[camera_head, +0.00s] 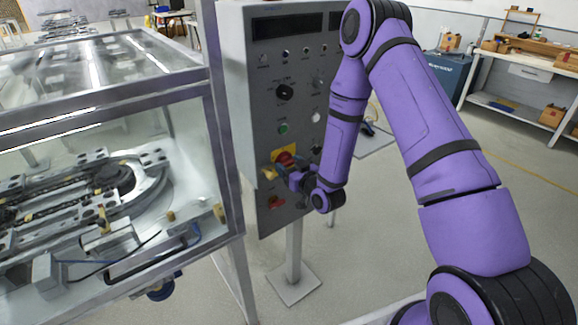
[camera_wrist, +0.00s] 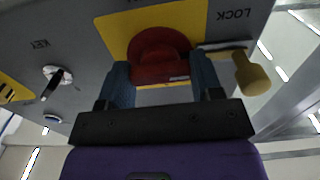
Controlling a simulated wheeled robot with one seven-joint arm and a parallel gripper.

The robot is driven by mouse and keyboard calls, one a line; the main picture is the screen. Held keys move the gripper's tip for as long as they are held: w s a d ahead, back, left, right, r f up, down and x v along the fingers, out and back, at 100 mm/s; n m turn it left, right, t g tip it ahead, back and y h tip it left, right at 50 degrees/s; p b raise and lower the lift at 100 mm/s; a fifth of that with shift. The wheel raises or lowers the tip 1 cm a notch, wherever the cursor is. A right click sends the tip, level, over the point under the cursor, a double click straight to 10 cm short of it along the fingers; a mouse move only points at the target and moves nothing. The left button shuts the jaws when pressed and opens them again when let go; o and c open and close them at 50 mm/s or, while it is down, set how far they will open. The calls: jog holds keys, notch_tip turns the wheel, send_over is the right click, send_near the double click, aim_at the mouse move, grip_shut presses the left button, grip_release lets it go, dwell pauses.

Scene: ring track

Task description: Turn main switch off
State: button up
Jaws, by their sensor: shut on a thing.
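The main switch is a round red knob (camera_head: 284,158) on a yellow plate on the grey control panel (camera_head: 262,105). In the wrist view the red knob (camera_wrist: 158,52) sits between the two blue fingers, in front of its yellow plate (camera_wrist: 190,18). My gripper (camera_head: 291,171) is at the lower part of the panel, shut on the knob; it also shows in the wrist view (camera_wrist: 162,75). A brass-coloured lock piece (camera_wrist: 251,73) on a metal bar is beside the right finger, under the word LOCK. The fingers partly hide the knob's sides.
A KEY switch (camera_wrist: 55,78) is left of the knob in the wrist view. Above the knob are a green button (camera_head: 283,128) and a black rotary knob (camera_head: 285,92). A glass-walled ring track enclosure (camera_head: 110,100) stands close left. Open floor lies right of the panel.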

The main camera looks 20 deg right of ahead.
jog(key=o, duration=0.9)
jog(key=shift+s, duration=0.15)
jog(key=v, duration=1)
jog(key=shift+s+d, duration=0.15)
jog(key=shift+s, duration=0.15)
